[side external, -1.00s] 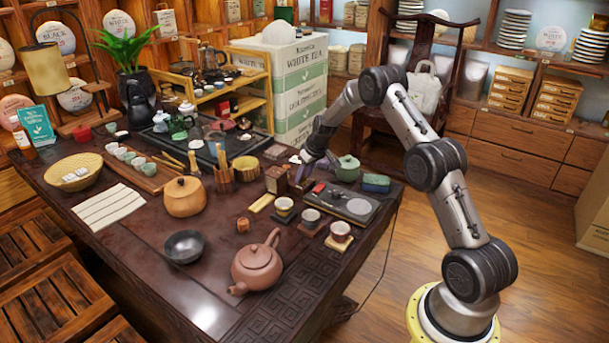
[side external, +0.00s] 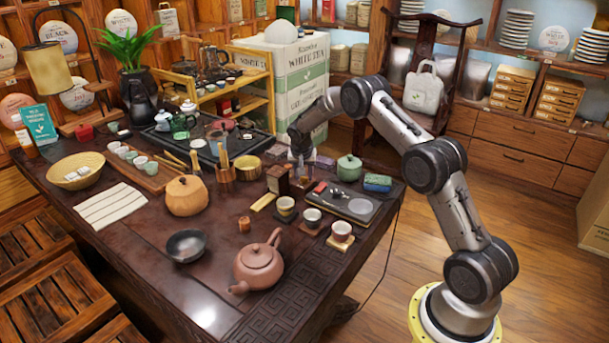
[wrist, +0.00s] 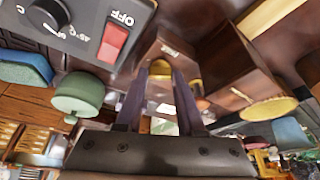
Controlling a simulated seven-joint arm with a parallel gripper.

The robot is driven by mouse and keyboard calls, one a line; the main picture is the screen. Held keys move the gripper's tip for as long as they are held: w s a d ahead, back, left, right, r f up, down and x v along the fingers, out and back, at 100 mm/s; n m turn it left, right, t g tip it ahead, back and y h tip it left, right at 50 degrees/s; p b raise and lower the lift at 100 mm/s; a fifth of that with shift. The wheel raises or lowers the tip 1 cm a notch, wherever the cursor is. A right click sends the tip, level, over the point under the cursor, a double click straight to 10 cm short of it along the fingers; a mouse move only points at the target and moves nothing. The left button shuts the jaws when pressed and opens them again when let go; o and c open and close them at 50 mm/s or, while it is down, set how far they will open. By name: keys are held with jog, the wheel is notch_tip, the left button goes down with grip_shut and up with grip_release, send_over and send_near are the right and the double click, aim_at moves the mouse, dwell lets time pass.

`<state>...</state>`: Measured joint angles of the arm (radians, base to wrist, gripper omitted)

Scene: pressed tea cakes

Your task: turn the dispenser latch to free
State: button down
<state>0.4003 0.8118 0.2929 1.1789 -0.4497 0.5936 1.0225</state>
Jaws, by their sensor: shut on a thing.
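The dispenser is a dark wooden box (side external: 278,180) on the tea table, near the right back area; its dark brown face (wrist: 172,48) shows in the wrist view with a small pale label too blurred to read. The latch (wrist: 160,68) has a rounded brass-coloured end and sits between my fingertips. My gripper (wrist: 160,78) is shut on it, a finger on each side. In the side view my gripper (side external: 301,161) reaches down just right of and behind the box, and its fingertips are partly hidden. The latch's exact angle cannot be told.
A grey scale or heater plate (side external: 340,200) with a red OFF switch (wrist: 114,42) lies close beside my gripper. Cups (side external: 312,217) and a clay teapot (side external: 259,265) stand in front.

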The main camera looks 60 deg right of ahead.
jog(key=m+g, duration=0.1)
jog(key=m, duration=0.3)
jog(key=shift+w+a+m+g+h, duration=0.1)
jog(key=shift+w+m+g+h, duration=0.05)
jog(key=shift+m+g+h, duration=0.2)
dwell(0.4)
jog(key=c, duration=0.5)
grip_release()
jog(key=v, duration=1.3)
jog(key=shift+w+r, duration=0.15)
jog(key=shift+r, duration=0.3)
jog(key=shift+a, duration=0.15)
